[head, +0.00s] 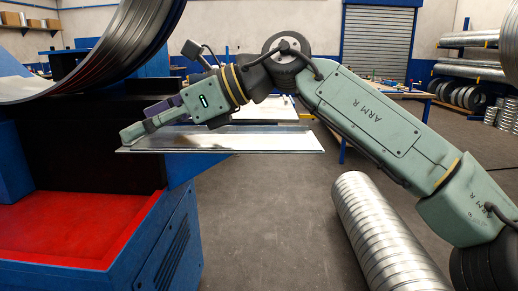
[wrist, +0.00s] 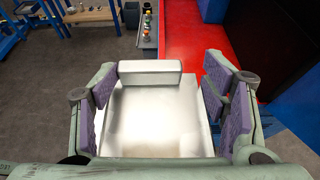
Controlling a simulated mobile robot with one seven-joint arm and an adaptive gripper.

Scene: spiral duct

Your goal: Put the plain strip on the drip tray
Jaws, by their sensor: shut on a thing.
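The plain strip (head: 225,141) is a flat, shiny metal piece, held roughly level in the air in the head view. My gripper (head: 142,125) is at its left part and is shut on it. In the wrist view the strip (wrist: 155,125) lies between the purple-padded fingers, with a raised pale block-like part at its far side. The drip tray (head: 70,225) appears to be the red, blue-edged surface on the machine at the lower left. It is bare where it shows, and the strip is above and to the right of it, apart from it. The tray also shows in the wrist view (wrist: 195,40).
A large dark curved duct (head: 120,45) hangs over the machine at the upper left. A shiny spiral duct (head: 385,235) lies on the floor at the right. A grey ledge with small bottles (wrist: 148,35) stands beside the tray. Open floor lies between machine and duct.

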